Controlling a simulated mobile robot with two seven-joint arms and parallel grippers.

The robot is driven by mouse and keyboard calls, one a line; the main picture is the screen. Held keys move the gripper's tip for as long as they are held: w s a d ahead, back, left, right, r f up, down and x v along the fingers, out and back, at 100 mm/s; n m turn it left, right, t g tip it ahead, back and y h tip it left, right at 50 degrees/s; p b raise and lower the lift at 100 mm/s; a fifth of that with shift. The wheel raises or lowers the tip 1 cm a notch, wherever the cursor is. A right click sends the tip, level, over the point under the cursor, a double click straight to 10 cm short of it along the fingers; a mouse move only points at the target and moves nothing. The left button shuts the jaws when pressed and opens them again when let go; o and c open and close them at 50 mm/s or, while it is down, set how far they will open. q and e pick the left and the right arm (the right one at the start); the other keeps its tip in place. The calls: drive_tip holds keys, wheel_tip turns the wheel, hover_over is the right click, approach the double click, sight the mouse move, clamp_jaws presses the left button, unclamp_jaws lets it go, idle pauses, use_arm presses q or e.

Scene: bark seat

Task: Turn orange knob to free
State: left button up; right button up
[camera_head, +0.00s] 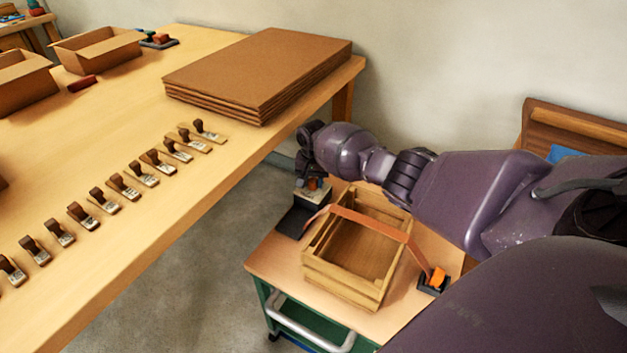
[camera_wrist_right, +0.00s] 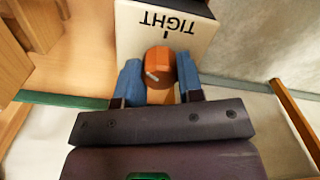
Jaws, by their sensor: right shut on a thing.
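The orange knob (camera_wrist_right: 159,64) sits on a pale box labelled TIGHT (camera_wrist_right: 185,35), which reads upside down in the right wrist view. A light mark on the knob's face points to the lower left there. The blue fingers of my right gripper (camera_wrist_right: 160,80) are on either side of the knob, shut on it. In the head view my right gripper (camera_head: 313,180) is above the box (camera_head: 313,195) at the cart's far left corner, and it hides much of the knob. My left gripper is not in view.
A wooden crate (camera_head: 330,285) stands on the cart (camera_head: 265,262) with an orange strap (camera_head: 375,222) across it. An orange-and-black buckle (camera_head: 437,278) is at the strap's right end. A long table (camera_head: 130,260) with several stamps and stacked cardboard (camera_head: 260,65) is on the left.

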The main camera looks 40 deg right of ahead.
drive_tip(key=n, duration=0.3)
drive_tip(key=shift+n, duration=0.4)
drive_tip(key=n, duration=0.3)
drive_tip(key=shift+n, duration=0.3)
drive_tip(key=n, duration=0.3)
drive_tip(key=shift+f+n, duration=0.1)
drive_tip(key=shift+n, duration=0.2)
drive_tip(key=n, duration=0.3)
drive_tip(key=shift+n, duration=0.3)
drive_tip(key=n, duration=0.3)
drive_tip(key=shift+n+b, duration=0.3)
drive_tip(key=shift+b, duration=0.1)
drive_tip(key=n, duration=0.3)
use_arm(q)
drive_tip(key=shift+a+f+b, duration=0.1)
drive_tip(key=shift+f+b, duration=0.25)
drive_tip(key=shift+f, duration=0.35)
use_arm(e)
drive_tip(key=shift+n, duration=1.4)
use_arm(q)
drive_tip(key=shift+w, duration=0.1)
